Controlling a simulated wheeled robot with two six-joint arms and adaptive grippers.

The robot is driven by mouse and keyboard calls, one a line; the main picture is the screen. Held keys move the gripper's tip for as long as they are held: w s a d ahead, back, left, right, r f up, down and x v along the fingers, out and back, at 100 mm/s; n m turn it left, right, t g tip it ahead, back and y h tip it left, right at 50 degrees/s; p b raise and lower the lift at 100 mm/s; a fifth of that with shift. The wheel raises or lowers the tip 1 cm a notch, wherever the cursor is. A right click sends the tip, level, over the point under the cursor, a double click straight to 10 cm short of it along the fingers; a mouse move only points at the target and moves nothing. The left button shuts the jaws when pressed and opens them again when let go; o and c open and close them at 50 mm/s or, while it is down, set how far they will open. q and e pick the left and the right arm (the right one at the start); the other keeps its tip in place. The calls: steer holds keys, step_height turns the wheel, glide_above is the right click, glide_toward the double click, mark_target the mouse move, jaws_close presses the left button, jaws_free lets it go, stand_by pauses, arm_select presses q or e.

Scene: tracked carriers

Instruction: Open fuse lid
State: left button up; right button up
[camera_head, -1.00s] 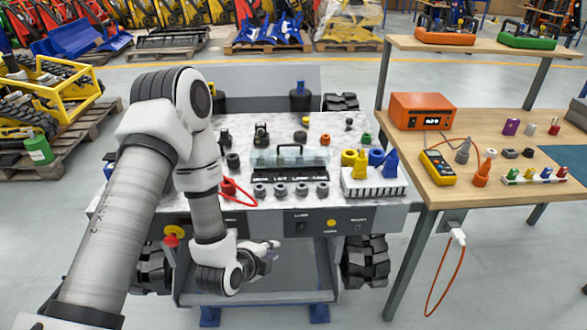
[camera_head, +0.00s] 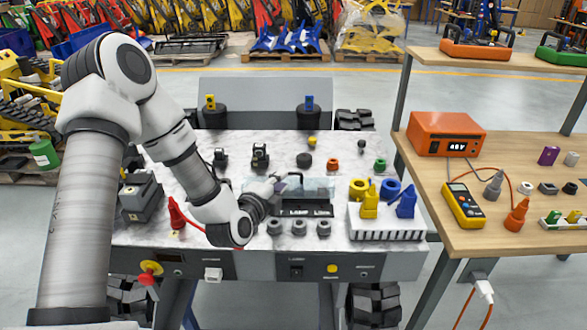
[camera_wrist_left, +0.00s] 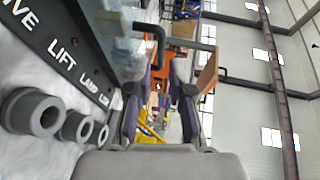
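The fuse lid (camera_head: 318,187) is a clear box-like cover with a black bar handle (camera_head: 290,174), above a black labelled strip (camera_head: 305,211) on the carrier's marbled top. It looks closed. In the left wrist view, the clear lid (camera_wrist_left: 122,48) and its black handle (camera_wrist_left: 157,40) are at the upper left, close ahead of the fingers. My left gripper (camera_head: 275,183) is at the left end of the lid, near the handle. Its fingers are apart and empty in the wrist view (camera_wrist_left: 160,88). Contact with the handle cannot be told. My right gripper is not in view.
Several grey round sockets (camera_head: 299,228) line the front of the strip. A white block (camera_head: 385,225) with yellow and blue plugs stands right of the lid. A wooden bench (camera_head: 455,235) stands at the right.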

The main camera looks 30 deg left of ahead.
mark_target(289, 174)
arm_select(q)
steer(key=x, duration=0.6)
steer(key=shift+s+r, duration=0.1)
jaws_close()
